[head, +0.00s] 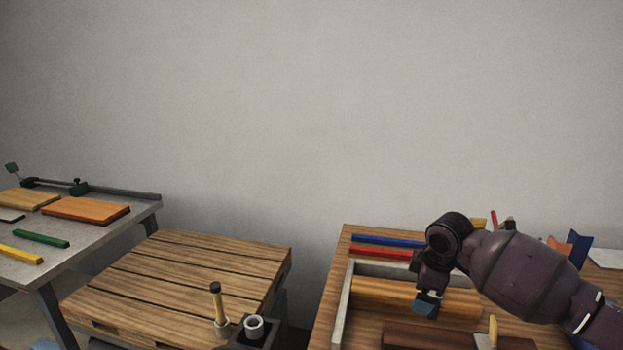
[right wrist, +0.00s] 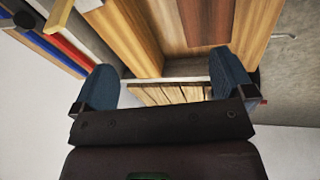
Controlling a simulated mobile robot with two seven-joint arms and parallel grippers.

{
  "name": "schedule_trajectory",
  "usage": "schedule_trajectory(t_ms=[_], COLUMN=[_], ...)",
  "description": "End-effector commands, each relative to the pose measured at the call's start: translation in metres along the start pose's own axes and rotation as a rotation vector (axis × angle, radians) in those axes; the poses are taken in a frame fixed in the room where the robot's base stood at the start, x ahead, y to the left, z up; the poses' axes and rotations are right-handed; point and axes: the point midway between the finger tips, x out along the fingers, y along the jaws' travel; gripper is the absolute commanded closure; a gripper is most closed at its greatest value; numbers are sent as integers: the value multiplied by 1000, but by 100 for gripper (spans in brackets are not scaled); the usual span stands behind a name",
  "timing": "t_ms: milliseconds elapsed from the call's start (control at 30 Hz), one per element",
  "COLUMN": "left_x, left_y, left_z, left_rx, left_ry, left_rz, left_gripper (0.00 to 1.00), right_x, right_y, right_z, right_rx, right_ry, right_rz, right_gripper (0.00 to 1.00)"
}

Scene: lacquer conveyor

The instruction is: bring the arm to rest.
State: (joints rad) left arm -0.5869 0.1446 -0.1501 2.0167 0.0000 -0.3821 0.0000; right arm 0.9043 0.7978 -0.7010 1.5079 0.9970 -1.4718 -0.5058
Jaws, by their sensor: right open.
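My right arm comes in from the right in the head view. Its gripper (head: 428,305) points down over the wooden table on the right, above a tray with wooden boards. In the right wrist view the right gripper (right wrist: 165,88) shows two blue fingers set wide apart with nothing between them. Wooden boards (right wrist: 190,30) lie beyond the fingertips. I cannot tell the exact height of the fingers above the boards. My left gripper is not in any view.
The tray's grey rim (head: 343,305) stands on the right table (head: 328,312), beside a blue bar (head: 388,241) and a red bar (head: 383,252). A slatted wooden pallet (head: 180,280) stands in the middle. A grey table (head: 85,232) with coloured pieces is at the left.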

Motion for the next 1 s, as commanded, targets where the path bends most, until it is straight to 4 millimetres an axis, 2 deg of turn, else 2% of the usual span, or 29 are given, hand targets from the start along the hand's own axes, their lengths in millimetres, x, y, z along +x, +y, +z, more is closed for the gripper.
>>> schedule_trajectory(t_ms=[133, 233, 400, 500, 600, 733, 867, 1000], left_x=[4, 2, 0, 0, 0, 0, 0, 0], left_y=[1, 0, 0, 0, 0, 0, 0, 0], left_z=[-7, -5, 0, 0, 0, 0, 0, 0], left_rx=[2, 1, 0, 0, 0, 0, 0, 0], left_ry=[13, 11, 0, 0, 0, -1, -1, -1], left_rz=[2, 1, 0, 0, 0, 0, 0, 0], left_gripper=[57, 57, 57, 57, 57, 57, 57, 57], right_x=[-19, -26, -23, -16, -8, 2, 14, 27], right_y=[21, 24, 8, -8, -27, -53, -80, -110], right_z=[-34, -57, -84, -88, -87, -75, -56, -29], right_rx=[44, 74, 142, 193, 248, 326, 405, 492], right_ry=[147, 265, 492, 611, 718, 825, 900, 943], right_rz=[176, 274, 392, 436, 468, 500, 527, 556], right_gripper=[0, 0, 0, 0, 0, 0, 0, 0])
